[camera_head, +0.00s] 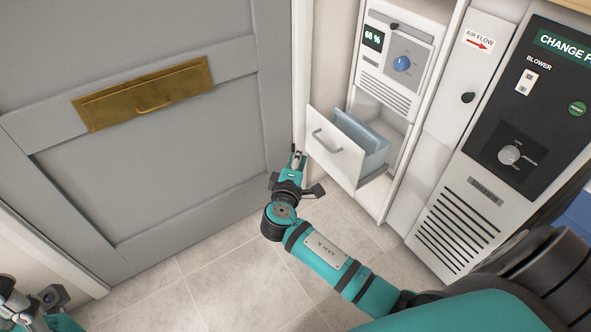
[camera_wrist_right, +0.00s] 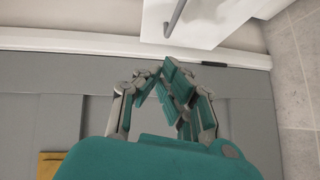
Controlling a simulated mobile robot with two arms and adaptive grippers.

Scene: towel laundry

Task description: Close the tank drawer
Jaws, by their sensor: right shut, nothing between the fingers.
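The tank drawer (camera_head: 335,148) is pulled out from the white unit in the head view, with a white front and a grey handle (camera_head: 324,141). A blue tank (camera_head: 362,138) sits in it. The drawer front also shows at the top of the right wrist view (camera_wrist_right: 205,22), with its handle (camera_wrist_right: 174,18). My right gripper (camera_head: 297,158) is shut and empty, just left of the drawer front and apart from the handle. It also shows in the right wrist view (camera_wrist_right: 168,75). Part of my left arm shows at the bottom left of the head view; its fingers cannot be made out clearly.
A grey door (camera_head: 150,180) with a brass mail slot (camera_head: 145,92) stands at the left. A panel with a dial (camera_head: 402,63) is above the drawer. A black control panel (camera_head: 530,110) and vent grille (camera_head: 462,228) are at the right. The tiled floor (camera_head: 215,265) is clear.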

